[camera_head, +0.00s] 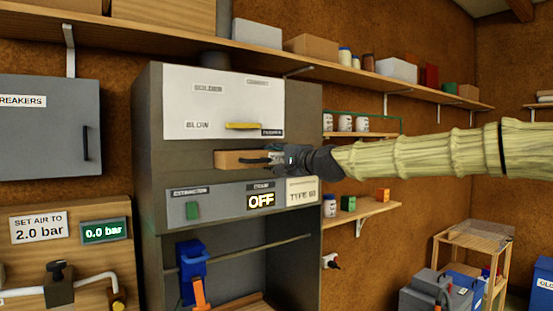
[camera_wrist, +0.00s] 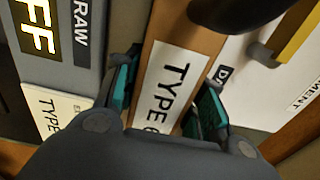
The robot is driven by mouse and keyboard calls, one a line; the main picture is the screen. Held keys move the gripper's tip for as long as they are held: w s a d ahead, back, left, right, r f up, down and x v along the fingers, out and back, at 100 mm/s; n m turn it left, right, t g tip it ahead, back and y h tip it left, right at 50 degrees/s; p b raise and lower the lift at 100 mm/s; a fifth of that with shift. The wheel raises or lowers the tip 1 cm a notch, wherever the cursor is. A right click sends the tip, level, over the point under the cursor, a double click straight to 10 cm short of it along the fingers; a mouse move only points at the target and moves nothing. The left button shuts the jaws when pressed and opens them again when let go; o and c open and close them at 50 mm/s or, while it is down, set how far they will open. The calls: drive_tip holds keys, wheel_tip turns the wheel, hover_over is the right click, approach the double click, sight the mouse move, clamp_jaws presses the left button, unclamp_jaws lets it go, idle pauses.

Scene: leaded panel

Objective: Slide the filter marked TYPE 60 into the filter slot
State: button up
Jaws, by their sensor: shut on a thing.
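The filter is a tan wood-coloured block (camera_head: 235,158), lying level at the opening between the white upper door and the grey control panel of the cabinet. How deep it sits in the slot cannot be told. Its white label, reading "TYPE 6" with the rest hidden, faces the wrist camera (camera_wrist: 172,82). My gripper (camera_head: 272,158) reaches in from the right and is shut on the filter. In the wrist view its green-padded fingers (camera_wrist: 165,98) lie on both sides of the labelled face. The slot itself is mostly hidden behind the filter.
Below the slot is a control panel with a green button (camera_head: 192,210), an "OFF" display (camera_head: 261,200) and a "TYPE 60" card (camera_head: 303,195). The white door (camera_head: 215,100) with a yellow handle (camera_head: 243,126) is above. A dark rounded part (camera_wrist: 235,10) crosses the wrist view's top.

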drive_tip(key=shift+w+a, duration=0.1)
drive_tip(key=o, duration=1.4)
drive_tip(key=v, duration=1.2)
